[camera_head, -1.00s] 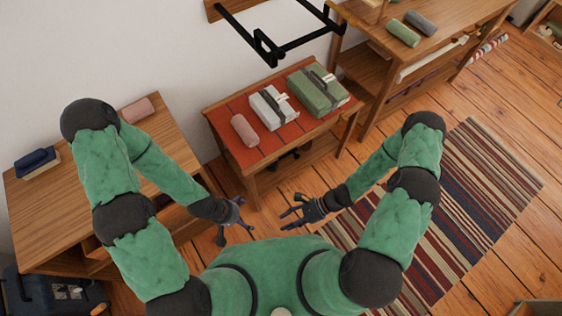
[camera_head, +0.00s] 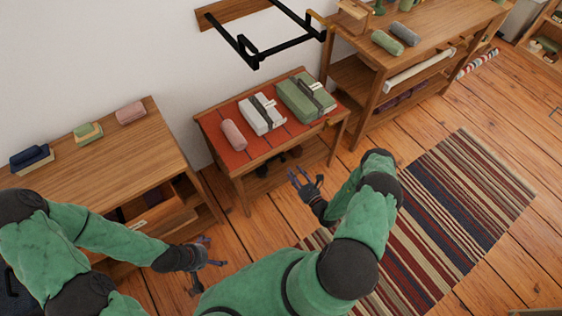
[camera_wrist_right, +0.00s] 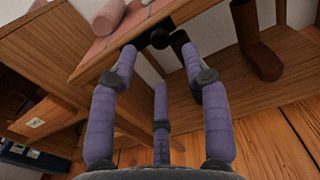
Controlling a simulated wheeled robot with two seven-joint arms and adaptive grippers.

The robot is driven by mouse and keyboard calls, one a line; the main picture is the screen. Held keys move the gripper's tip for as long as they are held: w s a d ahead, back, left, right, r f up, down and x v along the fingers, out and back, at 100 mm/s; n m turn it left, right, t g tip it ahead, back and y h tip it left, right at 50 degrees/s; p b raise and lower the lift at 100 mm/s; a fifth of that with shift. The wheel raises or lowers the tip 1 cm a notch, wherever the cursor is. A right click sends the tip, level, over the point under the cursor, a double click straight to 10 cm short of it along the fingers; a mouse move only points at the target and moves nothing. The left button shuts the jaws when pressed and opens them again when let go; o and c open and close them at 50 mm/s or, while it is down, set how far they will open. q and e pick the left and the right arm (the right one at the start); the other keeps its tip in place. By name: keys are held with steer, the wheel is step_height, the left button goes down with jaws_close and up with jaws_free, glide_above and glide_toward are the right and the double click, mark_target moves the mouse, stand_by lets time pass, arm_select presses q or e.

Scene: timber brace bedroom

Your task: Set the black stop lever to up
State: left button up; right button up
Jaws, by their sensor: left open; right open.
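A black metal frame (camera_head: 285,44) on a wooden wall board stands out from the wall above the red-topped table. A small upright black piece (camera_head: 249,55) sits at its near left corner; I cannot tell whether it is the stop lever or how it is set. My right gripper (camera_head: 304,178) is open and empty, in front of the red-topped table and well below the frame. In the right wrist view its fingers (camera_wrist_right: 158,75) are spread toward the table edge, with a dark round shape (camera_wrist_right: 160,39) between the tips. My left gripper (camera_head: 210,259) is open and empty, low by the left desk.
The red-topped table (camera_head: 225,115) holds a pink roll (camera_head: 233,134), a white bundle (camera_head: 262,114) and a green bundle (camera_head: 306,96). A wooden desk (camera_head: 95,170) stands left, a shelf bench (camera_head: 430,45) right. A striped rug (camera_head: 450,215) lies on open floor.

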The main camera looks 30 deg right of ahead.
mark_target(284, 161)
steer(key=w, duration=0.2)
steer(key=w+b, duration=0.1)
steer(key=w, duration=0.2)
steer(key=w+b, duration=0.1)
steer(key=w, duration=0.2)
steer(key=shift+w+a, duration=0.1)
steer(key=shift+a, duration=0.25)
steer(key=shift+c, duration=0.3)
